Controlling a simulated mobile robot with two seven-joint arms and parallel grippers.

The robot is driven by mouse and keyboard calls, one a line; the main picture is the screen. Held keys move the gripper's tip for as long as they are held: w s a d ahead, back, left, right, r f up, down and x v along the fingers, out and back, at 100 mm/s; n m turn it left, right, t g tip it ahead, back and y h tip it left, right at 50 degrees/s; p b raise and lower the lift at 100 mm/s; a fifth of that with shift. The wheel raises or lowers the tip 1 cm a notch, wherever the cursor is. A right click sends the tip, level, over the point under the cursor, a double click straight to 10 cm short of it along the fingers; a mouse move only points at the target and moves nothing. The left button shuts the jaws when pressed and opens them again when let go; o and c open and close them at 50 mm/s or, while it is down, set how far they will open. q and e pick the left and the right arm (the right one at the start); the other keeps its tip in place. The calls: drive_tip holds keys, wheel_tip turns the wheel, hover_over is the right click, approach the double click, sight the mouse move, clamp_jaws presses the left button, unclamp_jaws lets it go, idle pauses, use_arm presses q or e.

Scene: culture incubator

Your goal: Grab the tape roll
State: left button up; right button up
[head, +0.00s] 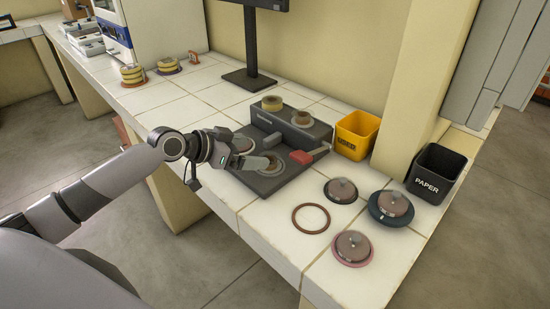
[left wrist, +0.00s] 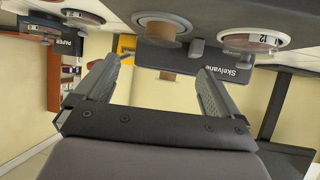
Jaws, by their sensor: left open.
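A tan roll (left wrist: 163,29) shows beyond the fingertips. My right gripper is not in view.
Several round discs and a brown ring (head: 311,218) lie at the front right. A monitor (head: 250,45) stands behind.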

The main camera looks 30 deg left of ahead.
use_arm(q)
drive_tip(key=shift+s+f+p+x, duration=0.1)
drive_tip(key=shift+f+p+x, duration=0.1)
drive_tip(key=shift+x, duration=0.8)
drive_tip(key=shift+s+f+p+x, duration=0.1)
drive_tip(key=shift+s+f+x, duration=0.05)
drive_tip(key=shift+x, duration=0.85)
drive_tip(key=shift+s+f+p+x, duration=0.1)
drive_tip(key=shift+f+x, duration=0.1)
drive_tip(key=shift+x, duration=0.85)
drive_tip(key=c, duration=1.1)
